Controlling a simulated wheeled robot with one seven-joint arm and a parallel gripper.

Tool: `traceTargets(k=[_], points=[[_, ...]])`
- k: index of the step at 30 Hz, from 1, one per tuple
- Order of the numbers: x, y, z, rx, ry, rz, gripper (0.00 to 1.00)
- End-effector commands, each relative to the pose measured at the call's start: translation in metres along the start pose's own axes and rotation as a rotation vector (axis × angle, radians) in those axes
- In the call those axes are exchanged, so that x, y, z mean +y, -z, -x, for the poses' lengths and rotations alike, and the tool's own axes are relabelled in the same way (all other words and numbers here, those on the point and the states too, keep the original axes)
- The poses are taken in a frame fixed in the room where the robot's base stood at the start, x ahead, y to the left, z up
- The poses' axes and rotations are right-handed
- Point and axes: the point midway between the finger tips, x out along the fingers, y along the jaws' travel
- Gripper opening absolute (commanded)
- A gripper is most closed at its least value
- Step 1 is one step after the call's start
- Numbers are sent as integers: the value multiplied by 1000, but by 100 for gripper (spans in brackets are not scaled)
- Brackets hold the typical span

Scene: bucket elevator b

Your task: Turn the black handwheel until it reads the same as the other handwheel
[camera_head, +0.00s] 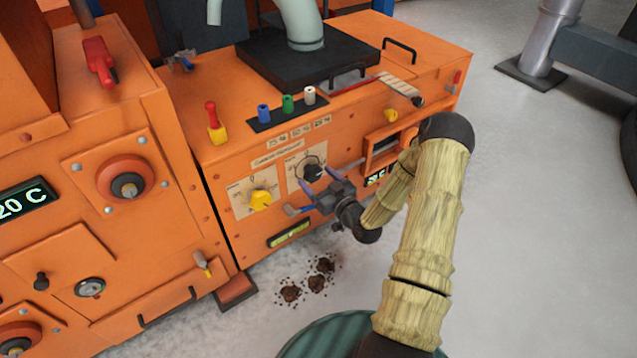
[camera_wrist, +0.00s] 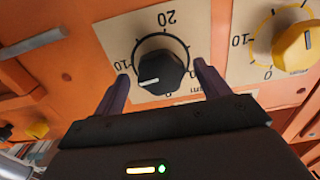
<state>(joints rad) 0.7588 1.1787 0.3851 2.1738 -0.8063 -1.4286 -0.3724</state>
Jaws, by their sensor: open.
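The black handwheel (camera_head: 311,173) sits on a cream dial plate on the orange machine's front. In the wrist view the black handwheel (camera_wrist: 165,72) appears upside down, its white mark pointing left and slightly down, near the 10. The other handwheel is yellow (camera_head: 260,201), on the neighbouring plate to its left; it is partly cut off in the wrist view (camera_wrist: 295,46), and its reading is unclear. My gripper (camera_head: 311,191) is open and empty, in front of the black handwheel. In the wrist view its fingers (camera_wrist: 160,74) flank the handwheel, with no clear contact.
A green level-like strip (camera_head: 289,234) lies below the dials. A red-handled lever (camera_head: 213,120) and coloured plugs (camera_head: 287,103) stand on top. A display slot (camera_head: 378,175) is to the right. Brown debris (camera_head: 318,282) lies on the open floor.

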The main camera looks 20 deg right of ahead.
Motion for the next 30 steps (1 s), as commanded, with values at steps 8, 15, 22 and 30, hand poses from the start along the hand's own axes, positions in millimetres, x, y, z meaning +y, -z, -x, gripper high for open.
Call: traceTargets(k=[8,15,22,30], points=[[0,0,-1,0,0,0,69],[0,0,0,0,1,0,31],[-1,0,0,-1,1,-14,31],[-1,2,0,-2,2,-104,31]])
